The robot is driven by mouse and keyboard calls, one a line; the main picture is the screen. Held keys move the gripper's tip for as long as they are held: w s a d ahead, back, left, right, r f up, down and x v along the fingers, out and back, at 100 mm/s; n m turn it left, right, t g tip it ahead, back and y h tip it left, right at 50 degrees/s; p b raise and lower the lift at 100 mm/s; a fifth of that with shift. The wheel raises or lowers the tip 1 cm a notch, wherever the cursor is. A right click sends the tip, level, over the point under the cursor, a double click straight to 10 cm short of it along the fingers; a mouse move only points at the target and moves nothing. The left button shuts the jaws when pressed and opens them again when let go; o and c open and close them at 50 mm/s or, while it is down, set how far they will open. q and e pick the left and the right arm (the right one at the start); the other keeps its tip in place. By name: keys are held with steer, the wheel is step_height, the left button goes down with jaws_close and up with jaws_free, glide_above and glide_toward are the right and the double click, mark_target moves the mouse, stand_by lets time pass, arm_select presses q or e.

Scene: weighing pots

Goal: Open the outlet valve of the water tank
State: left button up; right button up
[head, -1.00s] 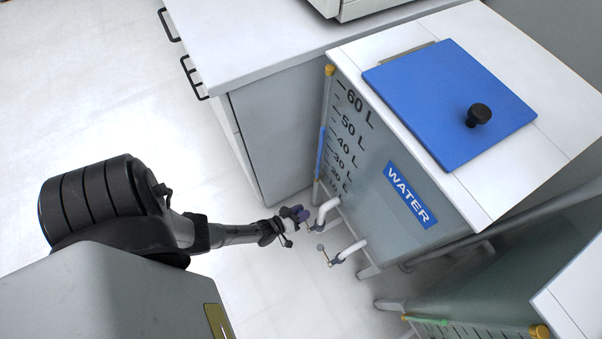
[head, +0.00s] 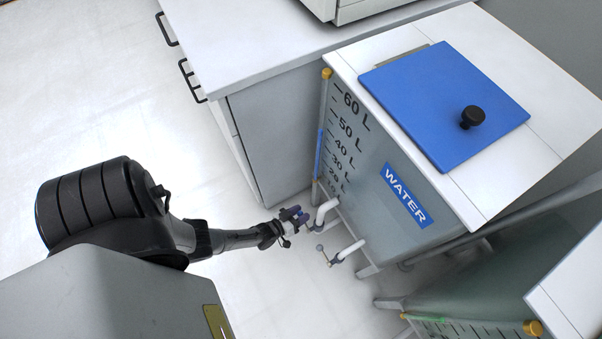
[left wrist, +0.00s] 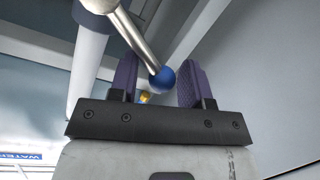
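The water tank (head: 372,178) has grey-green walls, a litre scale, a blue WATER label (head: 404,195) and a blue lid (head: 440,100). Two white pipes come out low on its front. My left gripper (head: 300,214) is at the end of the upper pipe (head: 326,210). In the left wrist view, a metal valve lever (left wrist: 138,38) with a blue ball end (left wrist: 162,78) reaches between the two purple fingers of my left gripper (left wrist: 161,82). The fingers stand apart, with clear gaps beside the ball. My right gripper is not in view.
The lower pipe (head: 350,249) has its own valve lever close below my gripper. A white-topped cabinet (head: 265,130) stands behind, left of the tank. A second tank (head: 470,285) is at the lower right. The floor (head: 110,90) at left is clear.

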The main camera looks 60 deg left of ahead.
arm_select(q)
steer(key=shift+o, duration=0.4)
steer(key=shift+r, duration=0.15)
steer(key=shift+s+d+r+p, duration=0.1)
steer(key=shift+s+p, duration=0.2)
steer(key=p+v, duration=0.4)
steer(key=v, duration=0.9)
steer(key=shift+s, duration=0.2)
steer(key=shift+c, duration=0.2)
